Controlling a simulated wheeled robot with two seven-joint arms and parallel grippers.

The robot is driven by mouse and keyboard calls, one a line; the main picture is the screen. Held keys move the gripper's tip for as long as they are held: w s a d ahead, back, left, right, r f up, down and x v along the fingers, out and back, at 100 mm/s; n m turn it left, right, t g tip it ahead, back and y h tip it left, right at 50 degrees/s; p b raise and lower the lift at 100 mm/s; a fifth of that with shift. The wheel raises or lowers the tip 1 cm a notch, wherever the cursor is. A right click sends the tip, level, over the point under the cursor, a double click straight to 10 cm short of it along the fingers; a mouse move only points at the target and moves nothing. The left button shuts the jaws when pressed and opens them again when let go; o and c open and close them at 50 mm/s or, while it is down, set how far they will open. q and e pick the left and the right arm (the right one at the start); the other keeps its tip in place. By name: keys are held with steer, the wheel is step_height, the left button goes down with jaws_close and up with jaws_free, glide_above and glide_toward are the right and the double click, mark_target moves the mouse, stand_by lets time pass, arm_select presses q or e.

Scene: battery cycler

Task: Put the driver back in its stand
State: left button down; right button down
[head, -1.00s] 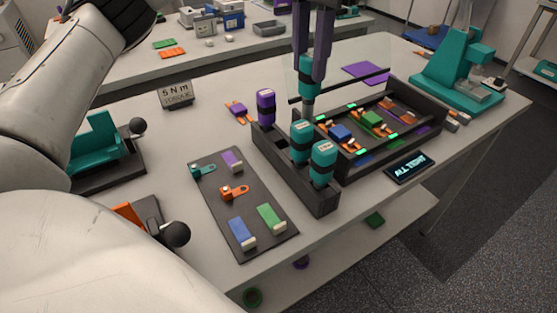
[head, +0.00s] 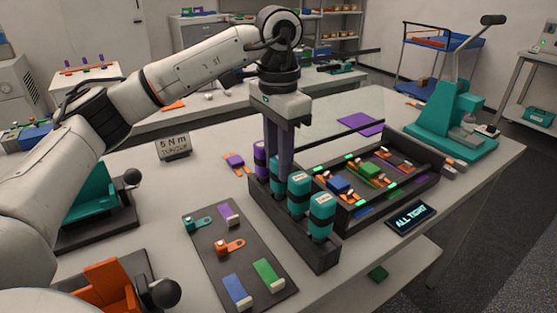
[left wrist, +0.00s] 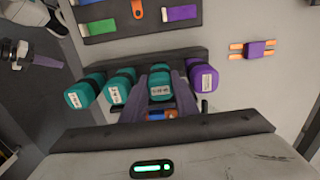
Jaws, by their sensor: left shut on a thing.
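My left gripper (head: 279,165) points down over the dark driver stand (head: 318,258). Its purple fingers are shut on a teal driver (head: 278,178), which is upright in the stand's row, between the purple driver (head: 260,158) and another teal driver (head: 298,190). A third teal driver (head: 321,215) stands at the near end. In the left wrist view the held driver (left wrist: 160,84) lies between the fingers, in line with the others. Its lower end is hidden, so I cannot tell whether it is fully seated. My right gripper is not in view.
Right of the stand is a dark tray (head: 428,178) with battery modules and green lights. A dark mat (head: 215,262) with coloured parts lies left of the stand. A teal press (head: 455,125) stands at the back right.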

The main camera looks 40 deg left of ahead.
arm_select(q)
steer(key=c, duration=1.8)
jaws_free()
steer(key=shift+f, duration=0.1)
steer(key=o, duration=0.4)
step_height(320, 180, up, 12)
steer(key=p, duration=0.3)
steer(key=shift+r, duration=0.2)
